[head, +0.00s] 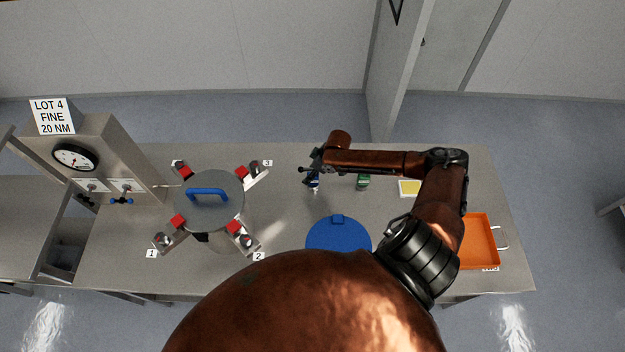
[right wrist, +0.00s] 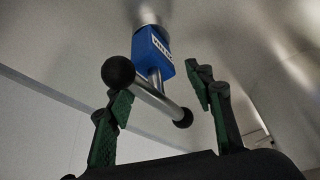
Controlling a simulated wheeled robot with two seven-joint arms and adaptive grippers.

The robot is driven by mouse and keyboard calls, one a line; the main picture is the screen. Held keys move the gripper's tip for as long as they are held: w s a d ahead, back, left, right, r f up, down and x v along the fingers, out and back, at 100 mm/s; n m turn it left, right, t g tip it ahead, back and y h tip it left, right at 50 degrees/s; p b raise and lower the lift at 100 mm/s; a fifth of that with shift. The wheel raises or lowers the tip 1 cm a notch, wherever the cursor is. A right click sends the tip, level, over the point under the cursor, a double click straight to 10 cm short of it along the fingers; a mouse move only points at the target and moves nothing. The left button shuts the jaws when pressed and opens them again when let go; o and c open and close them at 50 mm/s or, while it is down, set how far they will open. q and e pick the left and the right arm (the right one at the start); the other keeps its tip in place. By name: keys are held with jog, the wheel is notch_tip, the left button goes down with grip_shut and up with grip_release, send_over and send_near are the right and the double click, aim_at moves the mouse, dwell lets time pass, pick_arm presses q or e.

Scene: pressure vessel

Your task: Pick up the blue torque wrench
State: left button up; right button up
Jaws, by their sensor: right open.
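The blue torque wrench (head: 313,184) stands on the bench right of the round vessel, partly hidden under my right gripper (head: 311,168) in the head view. In the right wrist view the wrench has a blue body (right wrist: 152,52) with a white label and a metal crossbar with black ball ends. My right gripper (right wrist: 164,97) is open, its green-padded fingers on either side of the crossbar. One ball end overlaps the left finger in the picture; I cannot tell whether they touch. My left gripper is out of view.
A green tool (head: 363,182) stands to the right of the wrench. The vessel (head: 209,214) with its blue-handled lid and red clamps is to the left. A blue round lid (head: 338,236) lies in front, with a yellow pad (head: 409,188) and orange tray (head: 482,235) at right.

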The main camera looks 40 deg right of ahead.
jog(key=x, duration=0.3)
jog(key=shift+a+f, duration=0.1)
grip_shut()
dwell(0.5)
